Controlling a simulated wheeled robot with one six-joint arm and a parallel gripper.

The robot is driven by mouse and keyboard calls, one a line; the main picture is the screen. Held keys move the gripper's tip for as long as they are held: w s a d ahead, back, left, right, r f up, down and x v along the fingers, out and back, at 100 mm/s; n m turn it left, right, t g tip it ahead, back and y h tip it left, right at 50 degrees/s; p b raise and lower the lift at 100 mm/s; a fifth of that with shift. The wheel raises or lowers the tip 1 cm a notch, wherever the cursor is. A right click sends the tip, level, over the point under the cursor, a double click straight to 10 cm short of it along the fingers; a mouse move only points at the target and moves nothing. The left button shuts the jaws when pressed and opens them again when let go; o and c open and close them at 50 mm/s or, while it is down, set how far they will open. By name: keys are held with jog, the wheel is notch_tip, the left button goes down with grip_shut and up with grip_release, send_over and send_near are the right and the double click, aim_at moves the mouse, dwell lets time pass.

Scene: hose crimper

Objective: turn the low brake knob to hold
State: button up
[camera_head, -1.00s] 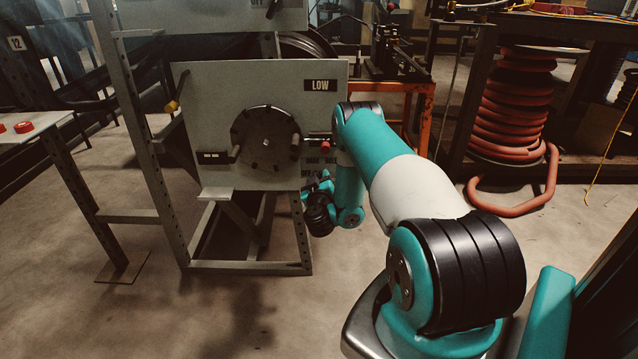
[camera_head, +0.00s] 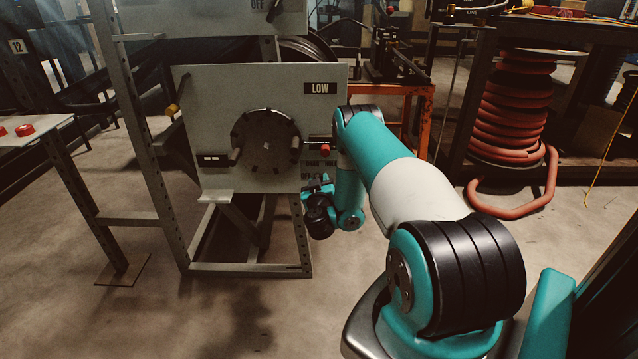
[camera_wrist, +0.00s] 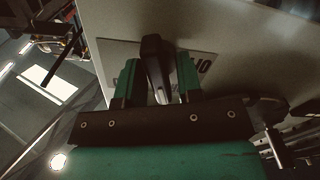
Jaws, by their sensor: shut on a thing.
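The low brake knob (camera_wrist: 154,62) is black, with a light mark on its near end. It stands out from a pale label plate (camera_wrist: 118,50) in the wrist view. My gripper (camera_wrist: 158,80) is shut on it, with one green finger on each side. Dark letters on the plate show upside down, partly hidden by the knob and fingers. In the head view my gripper (camera_head: 318,184) is at the lower right of the panel marked LOW (camera_head: 224,92), just below small lettering. The knob is hidden there.
A round dark disc (camera_head: 266,142) with handles sits left of my gripper on the panel. A red-ended part (camera_head: 324,147) sticks out just above my gripper. An orange frame (camera_head: 418,122) and a red hose reel (camera_head: 517,100) stand to the right. The floor in front is clear.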

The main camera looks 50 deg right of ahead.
jog(key=m, duration=0.5)
jog(key=shift+s+d+r, duration=0.1)
jog(key=shift+d, duration=0.1)
jog(key=shift+s+d+m+p, duration=0.1)
jog(key=shift+m+p, duration=0.3)
jog(key=shift+m, duration=2)
jog(key=o, duration=0.6)
jog(key=shift+d, duration=0.1)
